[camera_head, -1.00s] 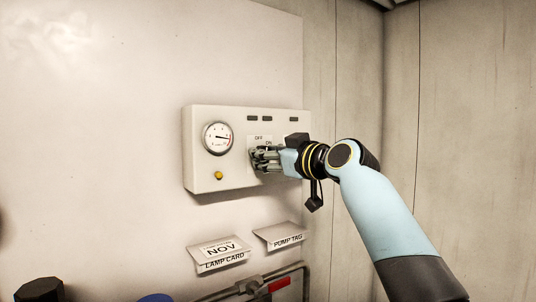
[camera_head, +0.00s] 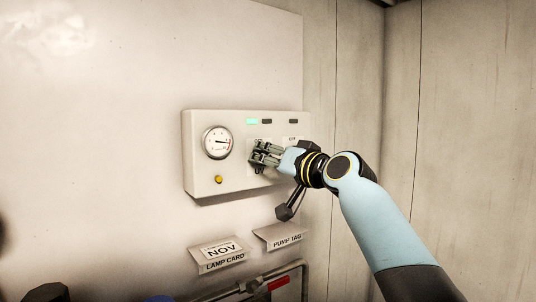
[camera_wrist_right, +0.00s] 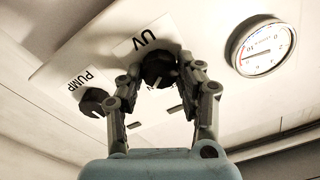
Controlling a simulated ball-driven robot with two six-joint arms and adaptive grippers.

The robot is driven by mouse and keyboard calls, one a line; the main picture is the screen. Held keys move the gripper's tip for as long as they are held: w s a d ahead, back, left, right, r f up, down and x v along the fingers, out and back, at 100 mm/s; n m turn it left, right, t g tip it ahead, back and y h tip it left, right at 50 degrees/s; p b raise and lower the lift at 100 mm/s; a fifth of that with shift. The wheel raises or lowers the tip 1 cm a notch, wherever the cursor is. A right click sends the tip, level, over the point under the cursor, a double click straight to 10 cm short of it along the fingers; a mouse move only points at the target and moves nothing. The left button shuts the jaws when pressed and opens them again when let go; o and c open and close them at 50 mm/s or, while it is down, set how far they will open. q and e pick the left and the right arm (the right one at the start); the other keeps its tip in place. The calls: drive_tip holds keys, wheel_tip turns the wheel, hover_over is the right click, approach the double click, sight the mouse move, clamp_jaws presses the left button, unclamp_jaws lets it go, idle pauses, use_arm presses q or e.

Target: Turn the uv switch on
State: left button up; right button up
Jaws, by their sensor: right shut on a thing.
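The UV switch is a dark round knob (camera_wrist_right: 158,68) under a "UV" label (camera_wrist_right: 144,38) in the right wrist view. It sits on the cream control box (camera_head: 236,184), mounted on the wall. My right gripper (camera_head: 260,155) is at the box front, and its two fingers (camera_wrist_right: 162,85) are shut on the knob from both sides. In the head view the fingers largely hide the knob. My left gripper is not in view.
A dark PUMP knob (camera_wrist_right: 94,102) sits beside the UV knob. A round gauge (camera_head: 217,142) and a yellow button (camera_head: 219,179) are on the box's left. A lamp card (camera_head: 220,254) and a pump tag (camera_head: 282,238) are below it.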

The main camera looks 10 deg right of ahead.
drive_tip(key=shift+m, duration=0.6)
drive_tip(key=o, duration=1.1)
drive_tip(key=shift+o, duration=0.2)
drive_tip(key=v, duration=1.2)
